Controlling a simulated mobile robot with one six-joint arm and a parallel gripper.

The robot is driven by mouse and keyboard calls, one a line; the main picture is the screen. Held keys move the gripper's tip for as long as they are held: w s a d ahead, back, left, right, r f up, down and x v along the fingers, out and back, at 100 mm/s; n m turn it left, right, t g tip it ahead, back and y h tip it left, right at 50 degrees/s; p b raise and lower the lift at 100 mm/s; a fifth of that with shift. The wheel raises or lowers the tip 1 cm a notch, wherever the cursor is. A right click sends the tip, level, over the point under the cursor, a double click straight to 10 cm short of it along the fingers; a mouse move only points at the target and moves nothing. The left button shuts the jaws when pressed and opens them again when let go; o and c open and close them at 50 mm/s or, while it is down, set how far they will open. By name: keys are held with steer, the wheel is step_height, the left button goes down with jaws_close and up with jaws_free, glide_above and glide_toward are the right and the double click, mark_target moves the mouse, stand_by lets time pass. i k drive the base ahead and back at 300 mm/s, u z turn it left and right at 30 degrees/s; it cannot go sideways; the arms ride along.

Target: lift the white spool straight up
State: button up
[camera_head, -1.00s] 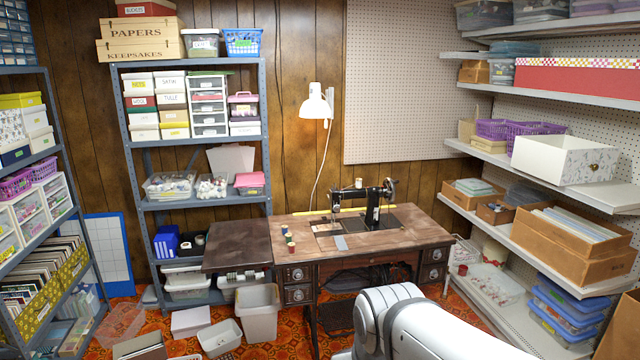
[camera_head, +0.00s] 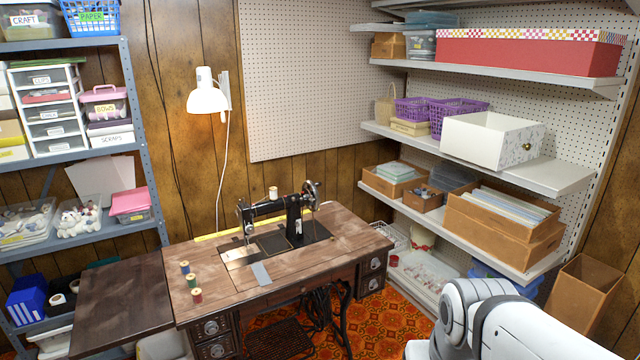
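A small white spool (camera_head: 273,192) stands upright on top of the black sewing machine (camera_head: 293,222). The machine sits on a brown wooden treadle table (camera_head: 330,262). Three more spools stand on the table's left part: a red one (camera_head: 196,295) in front, a green one (camera_head: 191,281) behind it, and another one (camera_head: 184,267) at the back. My white arm shows at the lower right, well apart from the white spool. My gripper is not in view.
A white wall lamp (camera_head: 207,98) hangs behind the machine, up and left of the spool. Shelves (camera_head: 540,180) with boxes line the right wall. A dark side leaf (camera_head: 120,305) extends at the table's left. The tabletop around the machine is mostly clear.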

mark_target(273, 190)
steer(key=z, duration=0.3)
steer(key=i, duration=1.15)
steer(key=u, duration=0.8)
steer(key=i, duration=0.75)
steer(key=u, duration=0.6)
